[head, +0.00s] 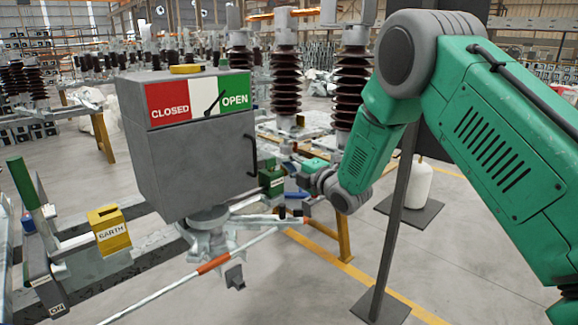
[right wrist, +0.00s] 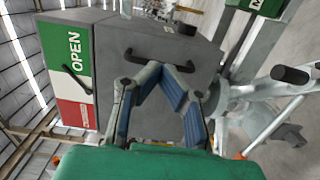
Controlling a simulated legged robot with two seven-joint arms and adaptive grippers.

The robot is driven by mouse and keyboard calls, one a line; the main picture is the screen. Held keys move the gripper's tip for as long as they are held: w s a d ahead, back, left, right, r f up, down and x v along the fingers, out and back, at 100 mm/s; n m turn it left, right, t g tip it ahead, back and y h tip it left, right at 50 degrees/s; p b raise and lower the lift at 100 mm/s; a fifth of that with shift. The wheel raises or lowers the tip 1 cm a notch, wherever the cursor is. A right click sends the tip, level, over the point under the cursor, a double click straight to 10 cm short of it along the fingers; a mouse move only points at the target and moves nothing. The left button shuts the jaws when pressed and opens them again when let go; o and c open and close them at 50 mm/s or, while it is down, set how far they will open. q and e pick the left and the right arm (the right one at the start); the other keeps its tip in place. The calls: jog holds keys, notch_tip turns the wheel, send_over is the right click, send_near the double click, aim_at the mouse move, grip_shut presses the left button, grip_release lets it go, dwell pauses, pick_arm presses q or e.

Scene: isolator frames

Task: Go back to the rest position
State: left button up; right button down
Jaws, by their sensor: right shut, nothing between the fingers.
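My right arm comes in from the right in the head view. Its gripper (head: 296,194) is small there and partly hidden by the wrist, at the right of the grey cabinet (head: 190,165). In the right wrist view the blue-padded fingers (right wrist: 163,72) meet near the tips with nothing between them. They overlap the cabinet's side face in the picture, close to its black handle (right wrist: 145,54); I cannot tell whether they touch it. The cabinet carries a CLOSED/OPEN plate (head: 198,98) with a black pointer tilted towards OPEN. My left gripper is not in view.
A green-handled lever (head: 26,184) and a yellow EARTH block (head: 109,229) stand at the left. A white rod with an orange band (head: 213,263) crosses below the cabinet. A dark post (head: 395,225) stands under my right arm. Brown insulators (head: 286,80) fill the background.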

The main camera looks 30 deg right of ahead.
jog(key=shift+s+d+f, duration=0.1)
jog(key=shift+s+f, duration=0.05)
jog(key=shift+f, duration=0.1)
jog(key=s+a+f+m+g+h, duration=0.1)
jog(key=s+a+f+m+g, duration=0.15)
jog(key=s+f, duration=0.4)
jog(key=s+a+f+m+g+b, duration=0.15)
jog(key=s+f+m, duration=0.25)
jog(key=f, duration=0.5)
jog(key=s+a+f+m+g+h+p, duration=0.1)
jog(key=s+a+f+m+g, duration=0.15)
jog(key=s+f, duration=0.4)
jog(key=s+a+f+m+g, duration=0.1)
jog(key=s+f+m+g, duration=0.2)
jog(key=s, duration=0.7)
jog(key=s+a+f+m+g+b, duration=0.1)
jog(key=s+f+m+g, duration=0.2)
jog(key=s+f, duration=0.3)
jog(key=s+a+f+m+g, duration=0.1)
jog(key=s+f+m+g, duration=0.3)
jog(key=s, duration=1.1)
jog(key=shift+s+a+f+g+h, duration=0.2)
jog(key=shift+s+a+g+h, duration=0.1)
jog(key=shift+a+g+h, duration=0.1)
jog(key=shift+w, duration=0.1)
